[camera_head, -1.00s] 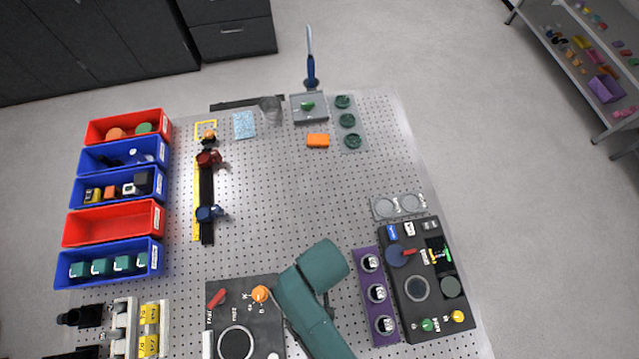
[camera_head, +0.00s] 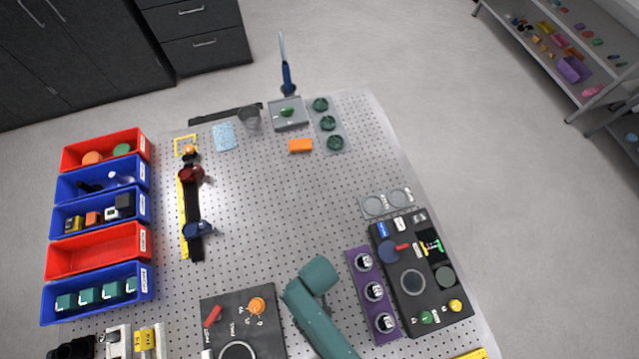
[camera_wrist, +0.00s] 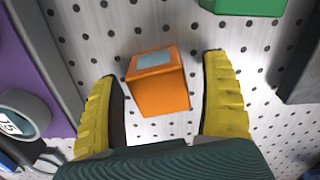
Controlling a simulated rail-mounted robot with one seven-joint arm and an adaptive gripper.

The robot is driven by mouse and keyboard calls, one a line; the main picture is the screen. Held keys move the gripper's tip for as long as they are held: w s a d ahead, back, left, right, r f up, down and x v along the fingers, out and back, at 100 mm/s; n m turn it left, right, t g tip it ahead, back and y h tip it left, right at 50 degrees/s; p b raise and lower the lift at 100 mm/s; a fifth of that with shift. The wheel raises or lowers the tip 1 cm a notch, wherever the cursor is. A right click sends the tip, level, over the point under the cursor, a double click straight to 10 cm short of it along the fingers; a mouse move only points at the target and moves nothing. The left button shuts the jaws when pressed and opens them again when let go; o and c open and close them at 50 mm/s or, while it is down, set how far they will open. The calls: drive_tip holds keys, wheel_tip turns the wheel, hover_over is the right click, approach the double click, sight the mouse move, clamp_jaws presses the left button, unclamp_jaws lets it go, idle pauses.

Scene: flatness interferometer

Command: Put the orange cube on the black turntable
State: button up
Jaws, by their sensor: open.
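In the wrist view my gripper (camera_wrist: 162,70) is open, with a yellow-padded finger on each side of an orange cube (camera_wrist: 160,92). The cube has a grey-blue patch on one face, and gaps show between it and both fingers. In the head view my teal arm hides the gripper, and I cannot make out this cube there. A black panel with a ringed disc (camera_head: 237,351) is cut off at the bottom edge. Another black panel (camera_head: 413,315) with a round dark disc (camera_head: 413,283) stands at the right. I cannot tell which is the turntable.
A purple rack (camera_head: 357,268) stands right of my arm. A green block (camera_wrist: 245,5) shows at the wrist view's top edge. A flat orange block (camera_head: 300,145) lies at the back. Red and blue bins (camera_head: 95,257) line the left. The board's middle is clear.

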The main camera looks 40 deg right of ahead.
drive_tip(key=shift+c, duration=0.2)
drive_tip(key=c, duration=1.3)
